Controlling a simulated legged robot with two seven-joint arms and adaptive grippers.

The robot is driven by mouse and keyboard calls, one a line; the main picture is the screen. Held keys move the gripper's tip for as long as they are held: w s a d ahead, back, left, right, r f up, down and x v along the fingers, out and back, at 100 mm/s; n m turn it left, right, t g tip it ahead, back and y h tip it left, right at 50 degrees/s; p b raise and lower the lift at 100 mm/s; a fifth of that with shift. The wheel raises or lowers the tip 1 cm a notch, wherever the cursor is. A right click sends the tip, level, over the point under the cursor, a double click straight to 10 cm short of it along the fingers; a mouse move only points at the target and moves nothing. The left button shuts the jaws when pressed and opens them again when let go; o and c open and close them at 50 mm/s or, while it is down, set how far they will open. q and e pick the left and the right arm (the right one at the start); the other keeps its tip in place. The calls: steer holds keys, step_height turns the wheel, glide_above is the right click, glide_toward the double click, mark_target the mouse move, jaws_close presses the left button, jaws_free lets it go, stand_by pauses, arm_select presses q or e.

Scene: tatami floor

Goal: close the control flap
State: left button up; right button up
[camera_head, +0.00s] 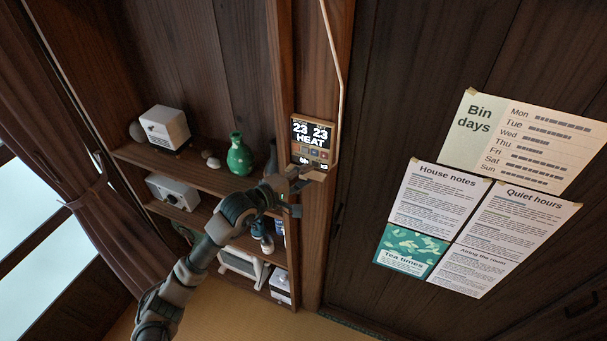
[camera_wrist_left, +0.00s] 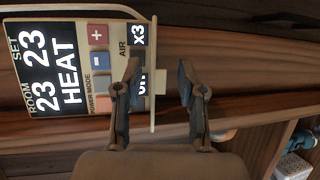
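The wall control panel (camera_head: 313,135) is on the wooden post in the head view, its lit display reading 23, 23 and HEAT. It also shows sideways in the wrist view (camera_wrist_left: 60,65), with red, blue and grey buttons bare. The control flap (camera_wrist_left: 153,105) shows as a thin beige strip, nearly edge-on, along the panel's lower edge; it stands open. My left gripper (camera_head: 298,188) is at the panel's lower edge. In the wrist view its fingers (camera_wrist_left: 158,66) are apart, one on each side of the flap strip. Whether either finger touches it, I cannot tell. My right gripper is out of view.
Shelves left of the post hold a white box (camera_head: 165,127), a green bottle (camera_head: 239,155) and other small items. A pale cord (camera_head: 333,45) runs down to the panel. Paper notices (camera_head: 437,200) hang on the dark wall to the right.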

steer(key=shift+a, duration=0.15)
arm_select(q)
jaws_close()
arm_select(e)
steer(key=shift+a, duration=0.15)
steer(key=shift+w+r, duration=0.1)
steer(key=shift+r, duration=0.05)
arm_select(q)
steer(key=shift+r+n+g+y+p, duration=0.35)
steer(key=shift+g+y+p, duration=0.25)
steer(key=shift+g+p, duration=0.35)
steer(key=shift+w+r+n+g+y+p, duration=0.2)
steer(key=shift+r+n+g+y+p, duration=0.25)
steer(key=shift+g+y+p, duration=0.6)
steer(key=shift+d+g, duration=0.1)
steer(key=shift+g, duration=0.8)
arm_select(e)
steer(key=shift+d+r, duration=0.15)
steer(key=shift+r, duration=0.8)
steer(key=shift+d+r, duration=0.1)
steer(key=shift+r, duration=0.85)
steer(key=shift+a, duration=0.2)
